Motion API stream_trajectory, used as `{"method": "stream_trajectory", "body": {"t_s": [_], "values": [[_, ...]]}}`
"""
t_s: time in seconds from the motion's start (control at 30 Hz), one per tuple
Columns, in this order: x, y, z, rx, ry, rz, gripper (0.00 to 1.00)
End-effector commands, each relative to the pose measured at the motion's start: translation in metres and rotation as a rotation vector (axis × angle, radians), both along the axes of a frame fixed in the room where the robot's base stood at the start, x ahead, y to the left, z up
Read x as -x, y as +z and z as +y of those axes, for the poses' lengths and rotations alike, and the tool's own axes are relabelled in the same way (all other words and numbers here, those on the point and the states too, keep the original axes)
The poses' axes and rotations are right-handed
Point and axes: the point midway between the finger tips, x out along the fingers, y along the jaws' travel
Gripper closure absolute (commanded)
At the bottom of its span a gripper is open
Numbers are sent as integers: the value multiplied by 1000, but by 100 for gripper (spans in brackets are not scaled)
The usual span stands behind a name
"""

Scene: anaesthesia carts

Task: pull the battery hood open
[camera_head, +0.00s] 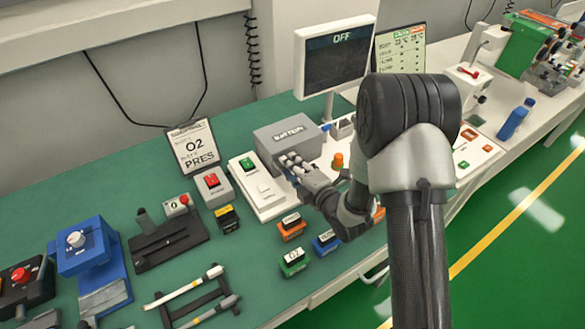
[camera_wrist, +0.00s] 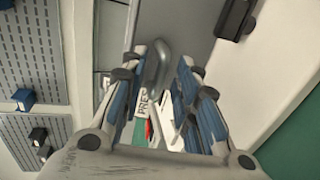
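My gripper (camera_head: 291,163) is at the hood's front lower edge. In the wrist view a grey curved handle (camera_wrist: 158,68) shows at the fingertips of my gripper (camera_wrist: 172,62), against the grey hood surface (camera_wrist: 190,25). The fingers are apart, with a gap between them. The handle lies close to the left fingertip; contact cannot be told. In the head view my gripper hides the handle.
Left of the hood are a white panel with a green switch (camera_head: 248,165), a red switch box (camera_head: 212,183) and an O2 PRES clipboard (camera_head: 193,147). Small labelled blocks, orange (camera_head: 292,229), blue (camera_head: 325,243) and green (camera_head: 293,263), stand in front. The monitor (camera_head: 335,52) rises behind.

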Motion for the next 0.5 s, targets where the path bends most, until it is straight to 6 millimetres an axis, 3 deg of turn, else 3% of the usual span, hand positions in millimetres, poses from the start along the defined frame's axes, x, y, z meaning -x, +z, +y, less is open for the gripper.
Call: {"method": "stream_trajectory", "body": {"t_s": [0.27, 0.5], "values": [[-1, 0, 1, 0, 0, 0, 72], [0, 0, 0, 0, 0, 0, 88]]}}
